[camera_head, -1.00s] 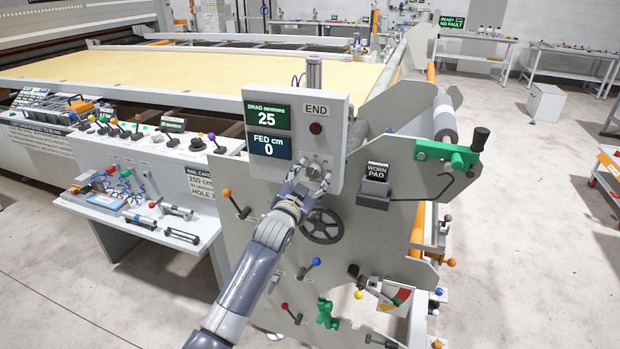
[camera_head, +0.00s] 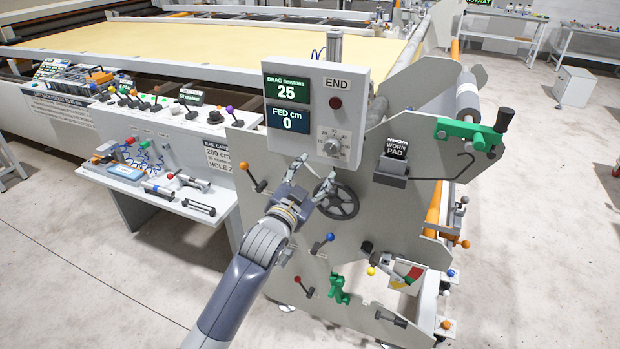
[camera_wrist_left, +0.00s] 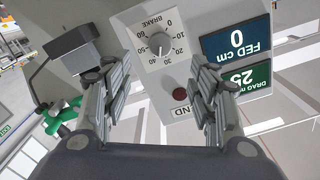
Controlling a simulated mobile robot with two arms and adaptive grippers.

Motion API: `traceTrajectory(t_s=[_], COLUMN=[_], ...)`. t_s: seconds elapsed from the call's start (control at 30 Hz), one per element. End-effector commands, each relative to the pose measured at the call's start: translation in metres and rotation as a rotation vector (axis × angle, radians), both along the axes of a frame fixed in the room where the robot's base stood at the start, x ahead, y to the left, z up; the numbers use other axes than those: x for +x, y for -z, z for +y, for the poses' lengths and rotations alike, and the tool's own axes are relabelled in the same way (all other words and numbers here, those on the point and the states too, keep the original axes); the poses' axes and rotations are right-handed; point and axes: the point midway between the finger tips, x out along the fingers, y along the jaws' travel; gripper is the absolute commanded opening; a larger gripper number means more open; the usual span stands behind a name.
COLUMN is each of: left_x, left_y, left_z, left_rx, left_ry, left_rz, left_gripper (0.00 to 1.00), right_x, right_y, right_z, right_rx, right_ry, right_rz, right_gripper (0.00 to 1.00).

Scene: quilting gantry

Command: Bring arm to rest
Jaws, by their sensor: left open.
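My left gripper (camera_head: 316,180) is open and empty in front of the grey end plate, just below the control box (camera_head: 354,100). In the left wrist view its two fingers (camera_wrist_left: 160,85) stand apart, with the brake knob (camera_wrist_left: 160,43) and a dark red button (camera_wrist_left: 180,95) showing between and beyond them. The brake knob (camera_head: 333,147) is clear of the fingers in the head view. A black handwheel (camera_head: 341,203) is right behind and beside the right finger; I cannot tell whether they touch. My right gripper is not in view.
Levers with orange (camera_head: 247,166) and blue (camera_head: 330,237) knobs stick out near my arm. A green crank (camera_head: 470,135) and a pad holder (camera_head: 391,167) are at right. A tool shelf (camera_head: 150,205) is at left. The floor at lower left is clear.

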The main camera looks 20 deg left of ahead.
Motion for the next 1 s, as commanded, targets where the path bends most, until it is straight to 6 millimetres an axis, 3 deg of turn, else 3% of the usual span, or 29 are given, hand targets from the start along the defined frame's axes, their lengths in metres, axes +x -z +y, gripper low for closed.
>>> traceTrajectory(t_s=[0.2,0.63,0.73,0.87,0.97,1.0], left_x=[-0.012,-0.012,-0.012,-0.012,-0.018,-0.024], left_y=[0.000,0.000,0.009,0.059,0.128,0.159], left_z=[0.001,0.001,0.001,0.001,0.002,0.002], left_rx=[0.000,0.000,-0.002,-0.016,-0.033,-0.040], left_ry=[0.000,0.000,-0.001,-0.004,-0.008,-0.010], left_rz=[0.001,0.000,0.015,0.100,0.213,0.263], left_gripper=[0.54,0.54,0.54,0.54,0.54,0.54], right_x=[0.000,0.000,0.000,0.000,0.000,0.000], right_y=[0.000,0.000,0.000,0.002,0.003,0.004], right_z=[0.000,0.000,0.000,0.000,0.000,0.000], right_rx=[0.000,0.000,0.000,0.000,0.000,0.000], right_ry=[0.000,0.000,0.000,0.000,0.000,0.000], right_rz=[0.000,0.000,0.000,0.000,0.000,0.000], right_gripper=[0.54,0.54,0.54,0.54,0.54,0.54])
